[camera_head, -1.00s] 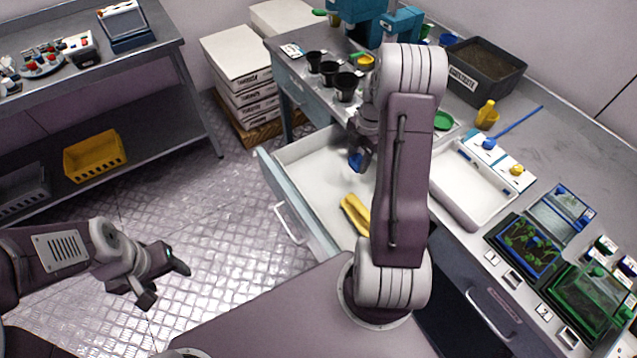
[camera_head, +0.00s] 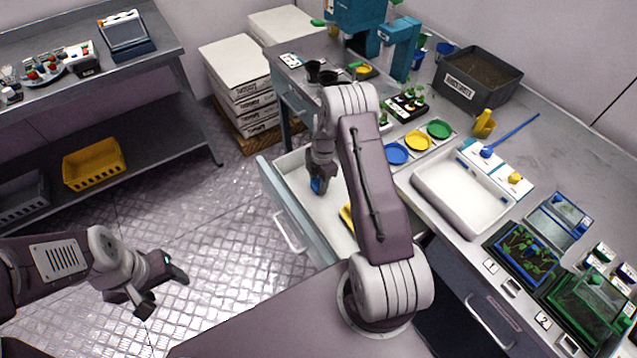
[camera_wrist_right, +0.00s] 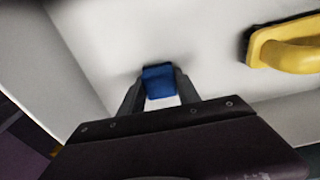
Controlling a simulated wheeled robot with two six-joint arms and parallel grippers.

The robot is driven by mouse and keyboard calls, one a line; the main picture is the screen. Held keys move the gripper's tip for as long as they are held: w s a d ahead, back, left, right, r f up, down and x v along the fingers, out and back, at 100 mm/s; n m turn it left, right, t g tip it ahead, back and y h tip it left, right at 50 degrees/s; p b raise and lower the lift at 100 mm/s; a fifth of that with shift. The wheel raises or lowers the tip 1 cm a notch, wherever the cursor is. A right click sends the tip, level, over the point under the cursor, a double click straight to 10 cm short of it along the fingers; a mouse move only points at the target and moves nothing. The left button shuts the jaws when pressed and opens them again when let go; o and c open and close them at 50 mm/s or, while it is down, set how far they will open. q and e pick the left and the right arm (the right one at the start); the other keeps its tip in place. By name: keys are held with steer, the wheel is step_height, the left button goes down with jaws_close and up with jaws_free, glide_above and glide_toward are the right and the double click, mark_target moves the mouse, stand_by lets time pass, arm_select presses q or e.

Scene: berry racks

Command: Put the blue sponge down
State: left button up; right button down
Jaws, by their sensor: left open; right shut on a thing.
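The blue sponge (camera_head: 318,186) is between the fingers of my right gripper (camera_head: 319,180), inside the open white drawer (camera_head: 297,181). In the right wrist view the sponge (camera_wrist_right: 158,83) sits between both fingertips of the right gripper (camera_wrist_right: 158,92), over the drawer's white floor. I cannot tell whether it touches that floor. My right arm hides part of the drawer. My left gripper (camera_head: 163,287) is open and empty above the floor at the lower left, far from the drawer.
A yellow-handled brush (camera_wrist_right: 287,50) lies in the drawer beside the sponge, partly hidden by my arm in the head view. The counter holds a white tray (camera_head: 451,205), coloured discs (camera_head: 418,140) and a dark soil bin (camera_head: 478,78). The drawer's front wall (camera_head: 284,207) borders open floor.

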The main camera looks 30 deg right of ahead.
steer(key=shift+f, duration=0.1)
steer(key=c, duration=0.9)
jaws_free()
steer(key=shift+o, duration=0.2)
step_height(320, 180, up, 12)
steer(key=d, duration=0.1)
steer(key=s+a+r+m, duration=0.2)
steer(key=s+a+m, duration=0.4)
steer(key=s+m, duration=0.3)
steer(key=s+a+r+m+t+h, duration=0.1)
steer(key=s+a+r+m, duration=0.2)
steer(key=s+a+m, duration=0.3)
steer(key=s+m, duration=0.3)
steer(key=m, duration=0.1)
steer(key=shift+s+r, duration=0.25)
steer(key=shift+r, duration=0.05)
steer(key=shift+r, duration=0.25)
